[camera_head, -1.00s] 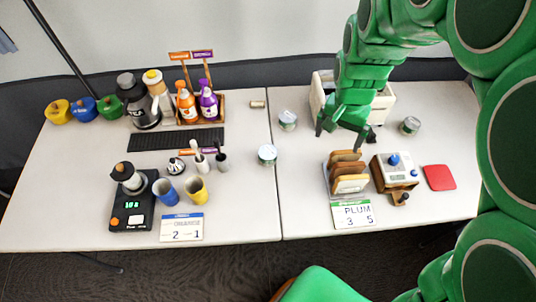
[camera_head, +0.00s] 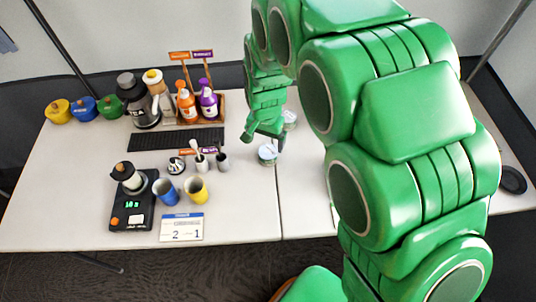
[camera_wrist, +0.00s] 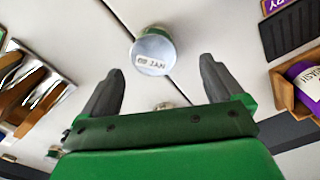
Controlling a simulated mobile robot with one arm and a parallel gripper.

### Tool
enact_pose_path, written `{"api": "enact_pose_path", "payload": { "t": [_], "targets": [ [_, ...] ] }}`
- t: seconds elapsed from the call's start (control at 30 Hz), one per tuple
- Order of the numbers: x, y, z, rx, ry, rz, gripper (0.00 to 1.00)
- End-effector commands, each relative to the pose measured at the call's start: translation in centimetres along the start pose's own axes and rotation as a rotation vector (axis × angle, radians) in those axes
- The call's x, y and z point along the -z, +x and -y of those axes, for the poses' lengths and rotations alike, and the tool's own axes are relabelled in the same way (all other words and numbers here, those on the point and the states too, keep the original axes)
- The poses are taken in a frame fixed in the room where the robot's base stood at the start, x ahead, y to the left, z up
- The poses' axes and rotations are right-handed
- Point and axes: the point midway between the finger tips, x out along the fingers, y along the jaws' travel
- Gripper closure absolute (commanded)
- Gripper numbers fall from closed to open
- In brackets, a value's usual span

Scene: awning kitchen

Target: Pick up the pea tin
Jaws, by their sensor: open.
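A small tin (camera_head: 267,155) with a pale lid stands on the table near the seam, just below my gripper in the head view. A tin (camera_wrist: 152,50) with a pale lid and dark printing shows in the wrist view, beyond and between my fingertips; it looks like the same one. I cannot read "pea" on it. A second tin (camera_head: 290,118) stands farther back, right of my gripper. My gripper (camera_head: 263,141) is open and empty, fingers pointing down, apart from the near tin. In the wrist view my gripper (camera_wrist: 161,68) shows both fingers spread.
A toast rack (camera_wrist: 22,92) shows in the wrist view. My arm hides much of the right table in the head view.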

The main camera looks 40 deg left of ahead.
Motion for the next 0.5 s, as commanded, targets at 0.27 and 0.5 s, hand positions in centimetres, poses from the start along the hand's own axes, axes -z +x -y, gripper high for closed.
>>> {"api": "enact_pose_path", "payload": {
  "t": [0.27, 0.5],
  "targets": [
    [0.0, 1.9, -0.2, 0.001, 0.0, 0.0, 0.06],
    [-0.1, 4.6, -0.9, 0.0, 0.002, 0.003, 0.06]
  ]
}}
